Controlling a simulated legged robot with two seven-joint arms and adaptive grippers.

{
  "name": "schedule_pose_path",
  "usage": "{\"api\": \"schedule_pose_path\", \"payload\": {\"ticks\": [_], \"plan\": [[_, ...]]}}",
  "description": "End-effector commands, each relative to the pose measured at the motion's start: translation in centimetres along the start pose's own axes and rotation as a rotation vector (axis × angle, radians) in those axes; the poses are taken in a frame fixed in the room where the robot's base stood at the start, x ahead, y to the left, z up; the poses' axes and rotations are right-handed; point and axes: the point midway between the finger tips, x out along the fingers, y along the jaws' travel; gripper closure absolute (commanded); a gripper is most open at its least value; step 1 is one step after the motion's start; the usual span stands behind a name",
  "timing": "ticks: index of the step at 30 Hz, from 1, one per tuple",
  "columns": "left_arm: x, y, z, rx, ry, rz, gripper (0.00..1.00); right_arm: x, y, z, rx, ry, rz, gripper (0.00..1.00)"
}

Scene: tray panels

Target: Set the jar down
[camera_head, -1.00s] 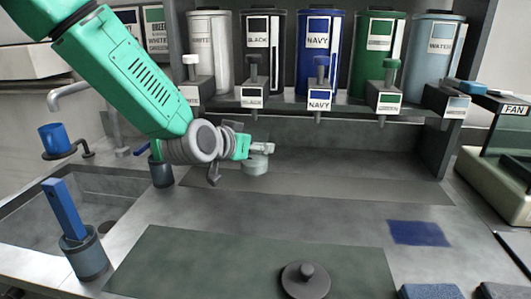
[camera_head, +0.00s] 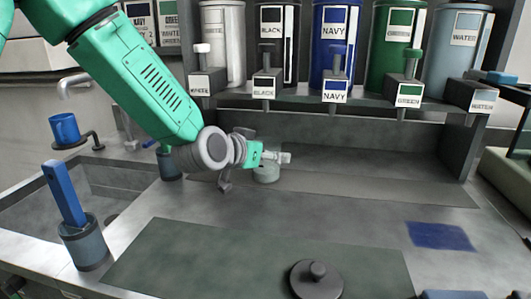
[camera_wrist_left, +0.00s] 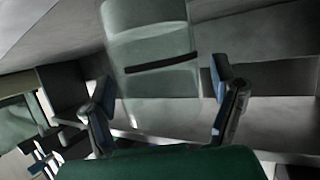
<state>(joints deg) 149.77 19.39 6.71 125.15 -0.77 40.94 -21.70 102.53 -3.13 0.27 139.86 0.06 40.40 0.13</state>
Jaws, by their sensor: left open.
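A small grey-green jar (camera_head: 266,173) stands upright on the grey counter, below the row of dispensers and near the navy and black taps. My left gripper (camera_head: 284,158) is at the jar's top in the head view. In the left wrist view the jar (camera_wrist_left: 155,60) looks translucent with a dark band around it. The two fingers of my left gripper (camera_wrist_left: 162,88) are spread apart, one on each side of the jar, with gaps showing. Part of the jar is hidden behind the gripper in the head view. My right gripper is not in view.
Labelled dispensers stand on a shelf (camera_head: 300,95) behind. A sink (camera_head: 110,180) lies left, with a cup holding a blue-handled tool (camera_head: 65,195). A dark green mat (camera_head: 220,262), a round grey lid (camera_head: 316,280) and a blue patch (camera_head: 440,236) lie in front.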

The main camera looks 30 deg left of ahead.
Motion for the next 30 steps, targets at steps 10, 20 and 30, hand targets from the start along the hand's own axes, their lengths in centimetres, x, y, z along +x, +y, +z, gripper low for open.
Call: {"api": "schedule_pose_path", "payload": {"ticks": [10,20,30], "plan": [[-4.2,0.1,-0.5,0.000,0.001,0.002,0.20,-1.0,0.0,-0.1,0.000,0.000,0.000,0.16],[-10.3,0.0,-0.1,0.001,0.005,0.000,0.20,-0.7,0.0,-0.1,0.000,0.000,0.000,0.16],[-12.0,0.0,-0.2,0.000,0.000,0.001,0.20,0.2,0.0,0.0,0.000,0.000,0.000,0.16]]}}
